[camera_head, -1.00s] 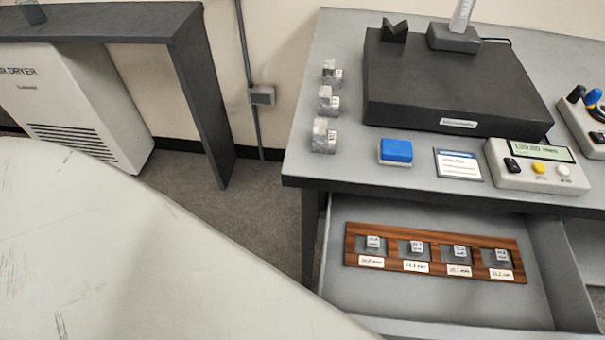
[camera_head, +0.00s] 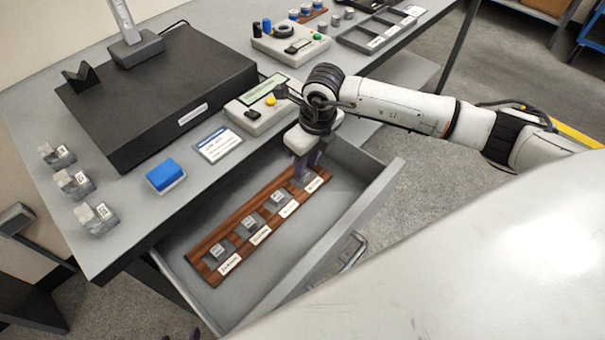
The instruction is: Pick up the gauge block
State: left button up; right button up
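A wooden rack (camera_head: 199,249) lies in the open drawer and holds small grey gauge blocks in labelled slots. Three blocks show clearly: the leftmost (camera_head: 218,249), a middle one (camera_head: 249,223) and another further right (camera_head: 277,200). My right gripper (camera_head: 307,176) points down at the rack's far right slot, its dark purple fingers reaching the slot. They hide the block there, and whether they grip it cannot be told. Two small purple tips at the bottom edge appear to be my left gripper (camera_head: 182,336), mostly out of frame.
The drawer (camera_head: 318,262) is pulled out below the grey table. On the table are a black plate (camera_head: 150,112), a blue-topped block (camera_head: 165,176), a card (camera_head: 217,145), a display box (camera_head: 250,117) and metal blocks at the left. Bare drawer floor lies in front of the rack.

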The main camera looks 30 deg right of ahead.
jog(key=f, duration=0.2)
jog(key=w+f, duration=0.1)
jog(key=f, duration=0.1)
grip_shut()
jog(key=shift+r, duration=0.15)
